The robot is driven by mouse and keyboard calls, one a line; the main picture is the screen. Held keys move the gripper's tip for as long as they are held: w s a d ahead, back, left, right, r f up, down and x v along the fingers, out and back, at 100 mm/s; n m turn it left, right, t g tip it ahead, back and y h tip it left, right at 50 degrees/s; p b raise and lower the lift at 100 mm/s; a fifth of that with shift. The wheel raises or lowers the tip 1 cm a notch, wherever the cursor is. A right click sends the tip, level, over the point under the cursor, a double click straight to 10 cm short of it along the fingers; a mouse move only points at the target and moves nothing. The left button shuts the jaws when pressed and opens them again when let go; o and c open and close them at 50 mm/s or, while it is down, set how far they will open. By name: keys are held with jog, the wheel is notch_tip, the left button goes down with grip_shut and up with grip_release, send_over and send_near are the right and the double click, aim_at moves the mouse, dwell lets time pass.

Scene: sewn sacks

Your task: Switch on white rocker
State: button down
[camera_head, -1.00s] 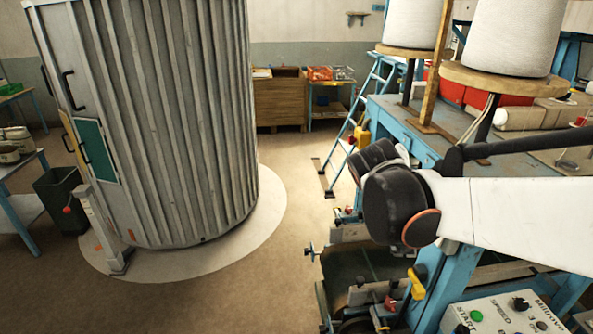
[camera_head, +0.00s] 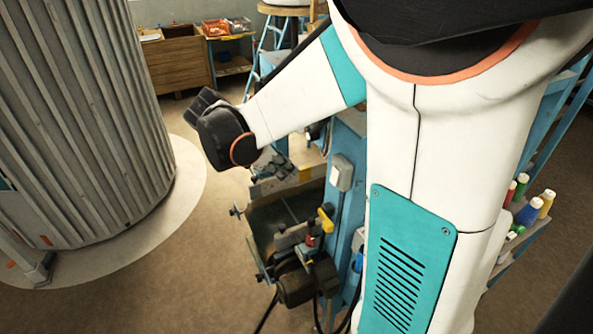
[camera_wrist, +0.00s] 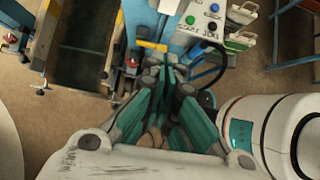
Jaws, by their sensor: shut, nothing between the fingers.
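My gripper (camera_wrist: 172,80) shows in the wrist view with its teal fingers together and nothing between them. It points toward the machine's blue frame, beside the lower part of a pale control panel (camera_wrist: 212,22). The panel carries a green button, a blue button, a black knob and printed labels. I cannot make out a white rocker for certain in any view. In the head view a pale grey switch box (camera_head: 342,172) is fixed to the blue machine post, its details too small to read. My gripper is not visible in the head view, where my arm covers much of the machine.
A ribbed grey cylinder (camera_head: 85,115) stands at the left on a pale floor disc. The machine's lower unit (camera_head: 290,235) has protruding clamps and a yellow handle. Thread spools (camera_head: 530,205) sit on a rack at the right. Brown floor (camera_head: 190,285) is clear between cylinder and machine.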

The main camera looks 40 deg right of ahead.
aim_at(334, 176)
jog(key=d+r+x, duration=0.1)
jog(key=d+x, duration=0.1)
jog(key=x, duration=1)
jog(key=shift+s+d+p, duration=0.3)
jog(key=shift+r, duration=0.1)
jog(key=shift+s+d+b, duration=0.1)
jog(key=shift+d+b, duration=0.2)
jog(key=shift+b, duration=0.3)
